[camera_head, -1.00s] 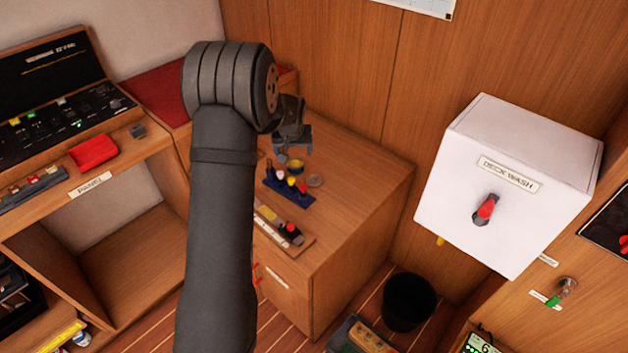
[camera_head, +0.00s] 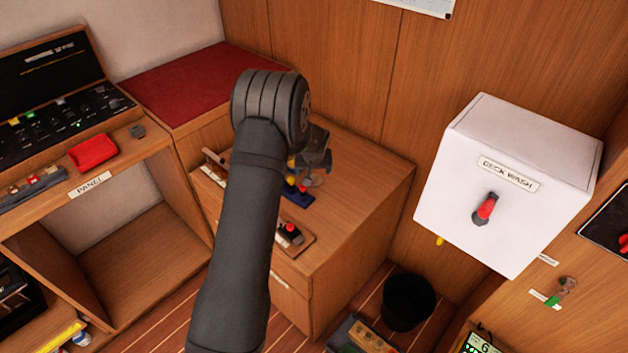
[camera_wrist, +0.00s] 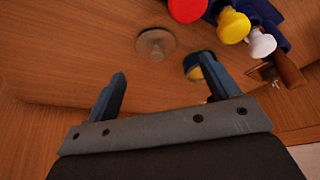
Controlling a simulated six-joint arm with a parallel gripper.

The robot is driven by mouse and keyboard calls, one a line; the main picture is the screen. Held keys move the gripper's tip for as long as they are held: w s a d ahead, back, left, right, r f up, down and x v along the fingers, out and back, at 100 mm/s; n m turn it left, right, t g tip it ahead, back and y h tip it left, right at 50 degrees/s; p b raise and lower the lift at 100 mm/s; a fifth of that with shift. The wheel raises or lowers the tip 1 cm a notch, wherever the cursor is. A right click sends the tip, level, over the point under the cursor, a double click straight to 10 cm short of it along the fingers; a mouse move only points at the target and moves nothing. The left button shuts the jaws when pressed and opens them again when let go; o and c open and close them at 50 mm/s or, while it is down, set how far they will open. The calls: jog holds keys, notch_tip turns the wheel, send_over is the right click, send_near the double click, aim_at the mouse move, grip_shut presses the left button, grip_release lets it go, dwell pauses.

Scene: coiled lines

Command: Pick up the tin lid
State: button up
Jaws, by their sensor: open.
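The tin lid is a flat, grey-brown round disc (camera_wrist: 155,44) with a small raised centre, lying on the wooden cabinet top. In the wrist view it sits beyond my fingertips, roughly between their lines and slightly left of centre. My gripper (camera_wrist: 163,72) is open and empty, its two blue-grey fingers apart, not touching the lid. In the head view my gripper (camera_head: 317,168) hangs over the cabinet top and mostly covers the lid's place.
The cabinet top (camera_head: 365,180) is clear to the right. A white DECK WASH box (camera_head: 510,190) is farther right.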

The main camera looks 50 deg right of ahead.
aim_at(314, 177)
jog(key=shift+x, duration=2.9)
jog(key=shift+s+d, duration=0.15)
jog(key=shift+s, duration=0.1)
jog(key=c, duration=1.1)
